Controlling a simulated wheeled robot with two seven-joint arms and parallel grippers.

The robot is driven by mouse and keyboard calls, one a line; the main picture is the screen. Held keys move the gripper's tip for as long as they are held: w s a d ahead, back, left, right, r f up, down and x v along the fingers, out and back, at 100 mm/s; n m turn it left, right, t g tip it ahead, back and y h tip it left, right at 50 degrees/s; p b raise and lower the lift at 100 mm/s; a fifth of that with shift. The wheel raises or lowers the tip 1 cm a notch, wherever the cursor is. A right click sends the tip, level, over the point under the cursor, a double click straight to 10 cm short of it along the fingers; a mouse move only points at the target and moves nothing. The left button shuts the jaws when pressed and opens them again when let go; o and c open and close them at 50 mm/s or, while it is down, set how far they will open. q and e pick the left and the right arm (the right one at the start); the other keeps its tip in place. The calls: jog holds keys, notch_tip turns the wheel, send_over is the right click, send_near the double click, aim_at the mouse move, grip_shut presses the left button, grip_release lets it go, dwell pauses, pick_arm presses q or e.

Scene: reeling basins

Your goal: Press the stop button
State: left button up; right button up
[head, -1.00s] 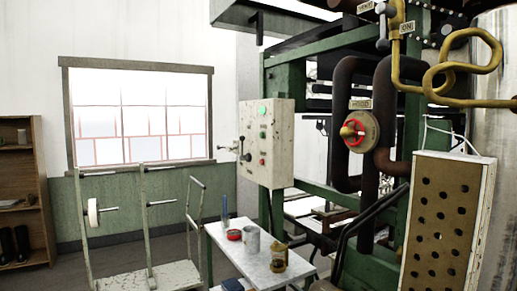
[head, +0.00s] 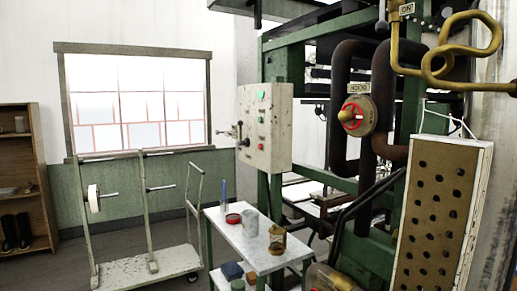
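A white control box (head: 282,127) is mounted on the green machine frame, right of the window. Its front carries a green light (head: 261,95) at the top and a column of small round buttons. A small red button (head: 260,147) sits low in that column. Any label is too small to read, so I cannot tell for certain which one is the stop button. A lever with a dark knob (head: 241,142) sticks out on the box's left side. Neither of my grippers is in view.
A pipe with a red valve wheel (head: 352,116) and a perforated board (head: 440,215) are at right.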

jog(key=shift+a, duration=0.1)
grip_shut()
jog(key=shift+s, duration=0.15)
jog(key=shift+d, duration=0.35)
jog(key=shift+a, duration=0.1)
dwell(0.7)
